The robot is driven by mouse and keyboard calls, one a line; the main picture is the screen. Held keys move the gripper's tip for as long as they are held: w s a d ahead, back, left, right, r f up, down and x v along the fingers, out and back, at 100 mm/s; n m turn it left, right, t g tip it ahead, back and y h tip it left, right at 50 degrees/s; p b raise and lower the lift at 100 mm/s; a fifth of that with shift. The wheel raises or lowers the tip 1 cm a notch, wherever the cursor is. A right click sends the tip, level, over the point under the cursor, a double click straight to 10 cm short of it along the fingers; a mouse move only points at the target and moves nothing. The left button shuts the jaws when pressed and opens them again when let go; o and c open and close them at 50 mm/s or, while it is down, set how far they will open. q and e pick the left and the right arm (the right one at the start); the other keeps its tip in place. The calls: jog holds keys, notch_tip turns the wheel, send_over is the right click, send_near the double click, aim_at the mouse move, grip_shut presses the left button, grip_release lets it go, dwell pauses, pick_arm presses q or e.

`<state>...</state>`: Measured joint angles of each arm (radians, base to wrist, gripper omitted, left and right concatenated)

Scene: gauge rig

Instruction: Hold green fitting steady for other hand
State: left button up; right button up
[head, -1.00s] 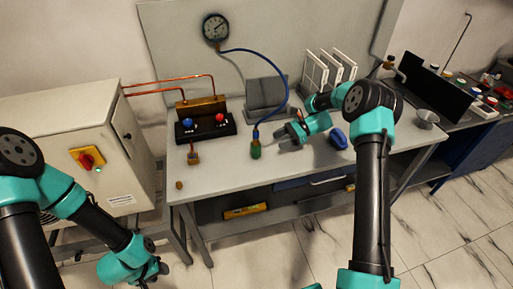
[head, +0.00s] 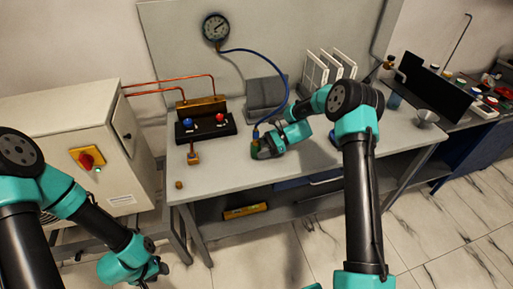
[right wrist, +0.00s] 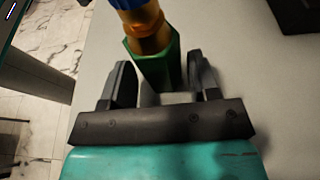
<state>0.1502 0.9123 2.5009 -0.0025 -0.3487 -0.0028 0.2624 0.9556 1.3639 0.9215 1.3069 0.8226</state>
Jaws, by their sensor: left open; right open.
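The green fitting (right wrist: 155,65) stands on the table at the end of the blue hose (head: 283,103), with a brass part (right wrist: 147,28) above it. In the head view the fitting (head: 254,151) shows just left of my right gripper (head: 261,149). In the right wrist view my right gripper (right wrist: 160,80) is open, one finger on each side of the fitting's near part, with gaps visible beside it. My left gripper (head: 157,272) is open and empty at the lower left, away from the table.
A black block with blue and red knobs (head: 205,127) stands on the table (head: 225,175) behind the fitting. A pressure gauge (head: 215,27) is on the back panel.

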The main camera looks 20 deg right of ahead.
jog(key=shift+a+f, duration=0.15)
jog(key=shift+a, duration=0.2)
jog(key=c, duration=0.8)
jog(key=shift+c, duration=0.2)
dwell(0.7)
